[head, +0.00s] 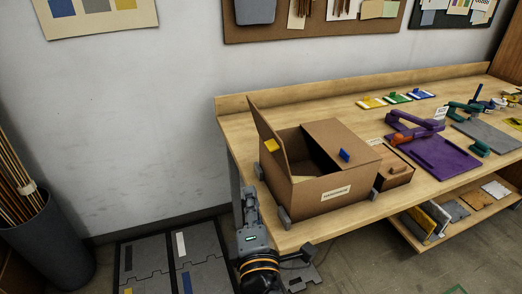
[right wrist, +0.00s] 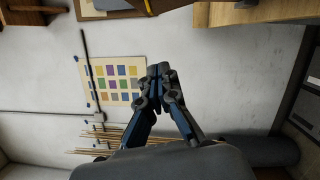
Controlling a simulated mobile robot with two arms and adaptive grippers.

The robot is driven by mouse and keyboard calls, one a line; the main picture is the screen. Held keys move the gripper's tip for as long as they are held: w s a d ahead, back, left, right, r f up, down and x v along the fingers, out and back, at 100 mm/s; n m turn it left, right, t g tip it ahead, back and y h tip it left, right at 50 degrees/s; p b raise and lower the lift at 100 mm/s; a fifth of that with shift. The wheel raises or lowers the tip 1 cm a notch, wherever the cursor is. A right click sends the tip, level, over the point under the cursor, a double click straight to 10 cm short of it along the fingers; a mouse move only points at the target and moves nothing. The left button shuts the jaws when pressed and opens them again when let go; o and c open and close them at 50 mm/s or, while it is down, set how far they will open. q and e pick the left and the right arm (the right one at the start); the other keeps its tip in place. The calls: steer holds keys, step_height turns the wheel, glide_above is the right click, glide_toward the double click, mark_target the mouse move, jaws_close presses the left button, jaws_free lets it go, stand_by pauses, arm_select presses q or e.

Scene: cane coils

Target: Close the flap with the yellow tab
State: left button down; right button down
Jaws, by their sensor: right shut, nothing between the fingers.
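A cardboard box (head: 322,190) with a printed label stands at the near left end of the wooden bench. Its left flap (head: 268,128) stands up, open, with the yellow tab (head: 272,146) on its face. The right flap (head: 342,136), with a blue tab (head: 344,155), lies shut over part of the box, and the opening shows between them. My right gripper (head: 249,190) is just left of the box, below the raised flap and apart from the tab. In the right wrist view its fingers (right wrist: 159,70) are together and empty. My left gripper is out of view.
The bench (head: 236,124) has a raised back edge. A smaller brown box (head: 394,170) stands right of the cardboard box, then a purple board (head: 446,156) with a clamp-like frame. A bin (head: 50,245) of canes stands on the floor at left. Air left of the bench is free.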

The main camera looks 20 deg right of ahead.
steer(key=w+d+r+p, duration=0.1)
steer(key=w+d+p, duration=0.4)
steer(key=w, duration=0.5)
steer(key=shift+d+r, duration=0.25)
steer(key=shift+d, duration=0.2)
steer(key=shift+r, duration=0.1)
